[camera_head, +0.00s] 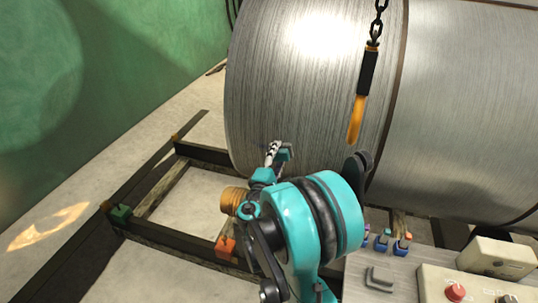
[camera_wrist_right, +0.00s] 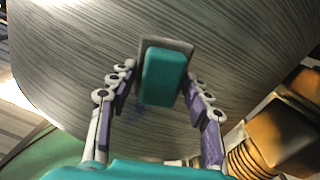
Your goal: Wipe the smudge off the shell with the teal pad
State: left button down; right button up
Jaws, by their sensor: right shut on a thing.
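The shell (camera_head: 300,100) is a large brushed-metal cylinder lying on its side across the head view. Its grey streaked surface (camera_wrist_right: 70,55) fills most of the right wrist view. My right gripper (camera_head: 274,157) is in front of the shell's lower left part, shut on the teal pad (camera_wrist_right: 165,78). The pad is a teal block with a grey edge around its far end, between the two fingers. A faint bluish smudge (camera_wrist_right: 139,108) shows on the shell beside the pad, near the left finger. I cannot tell whether the pad touches the shell. My left gripper is not in view.
A chain with a black and orange handle (camera_head: 356,115) hangs before the shell. A dark floor frame (camera_head: 150,245) with timber lies below left. A control box (camera_head: 470,285) with a red button and small coloured clips (camera_head: 383,240) are at the lower right. A green wall stands left.

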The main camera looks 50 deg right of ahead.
aim_at(249, 143)
jog(key=shift+w+a+b, duration=0.15)
jog(key=shift+w+a, duration=0.5)
jog(key=shift+w, duration=0.6)
jog(key=shift+w+a+b, duration=0.15)
jog(key=shift+w+a, duration=0.45)
jog(key=shift+w, duration=0.6)
jog(key=shift+w+a+b, duration=0.15)
jog(key=shift+w+a, duration=0.5)
jog(key=shift+w, duration=0.6)
jog(key=shift+w+a+f, duration=0.1)
jog(key=shift+w+a, duration=0.3)
jog(key=shift+w, duration=0.3)
jog(key=shift+w+a, duration=0.35)
jog(key=shift+w, duration=0.35)
jog(key=shift+s, duration=0.1)
jog(key=shift+b+v, duration=0.45)
jog(key=shift+v, duration=2.55)
jog(key=shift+s, duration=0.1)
jog(key=shift+v, duration=1.45)
